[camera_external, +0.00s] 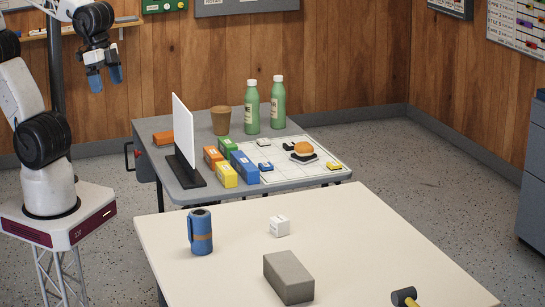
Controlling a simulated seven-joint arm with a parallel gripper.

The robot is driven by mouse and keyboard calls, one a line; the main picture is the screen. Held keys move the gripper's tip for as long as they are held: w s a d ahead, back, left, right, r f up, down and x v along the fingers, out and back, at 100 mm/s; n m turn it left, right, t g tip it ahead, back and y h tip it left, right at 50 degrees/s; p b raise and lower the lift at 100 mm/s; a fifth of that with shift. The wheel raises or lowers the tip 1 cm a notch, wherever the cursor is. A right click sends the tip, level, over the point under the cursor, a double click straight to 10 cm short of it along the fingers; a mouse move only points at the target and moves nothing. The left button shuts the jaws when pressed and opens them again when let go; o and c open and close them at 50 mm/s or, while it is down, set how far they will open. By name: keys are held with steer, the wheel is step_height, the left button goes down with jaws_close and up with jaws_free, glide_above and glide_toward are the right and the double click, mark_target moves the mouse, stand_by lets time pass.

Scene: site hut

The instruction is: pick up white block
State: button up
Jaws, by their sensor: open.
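A small white block (279,226) sits on the cream table in the foreground, between a blue cylinder and a grey block. My gripper (105,80) is at the upper left, raised well above the tables and far from the white block. Its blue-tipped fingers point down. It is open, and nothing shows between the fingers.
On the cream table (360,220) stand a blue cylinder (201,235), a grey block (288,277) and a hammer (405,297). The grey table behind holds a white upright panel (183,128), coloured blocks (244,167), green bottles (251,108) and a brown cup (220,121).

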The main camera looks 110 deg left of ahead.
steer(key=shift+c, duration=0.4)
steer(key=shift+c, duration=0.7)
steer(key=w+d+f+n+h, duration=0.1)
steer(key=w+f+n+h, duration=0.5)
steer(key=w, duration=0.6)
steer(key=w+d+f+n+h, duration=0.1)
steer(key=w+f+n+h, duration=0.35)
steer(key=w, duration=0.75)
steer(key=w+a+f+n+t+y, duration=0.1)
steer(key=w+a+f+n+t, duration=0.2)
steer(key=w+a+f+n, duration=0.2)
steer(key=w+a+f+n+t+y, duration=0.1)
steer(key=w+a+f+n, duration=0.4)
steer(key=f, duration=0.5)
steer(key=w+a+f+n+t+y, duration=0.1)
steer(key=w+a+f+n+t, duration=0.3)
steer(key=w+f+n, duration=0.3)
steer(key=shift+w+a+f+n+t, duration=0.1)
steer(key=shift+a+f+n+t, duration=0.05)
steer(key=shift+a+n, duration=0.3)
steer(key=shift+w+a+f+n+t, duration=0.15)
steer(key=shift+a+n, duration=0.1)
steer(key=shift+n, duration=0.25)
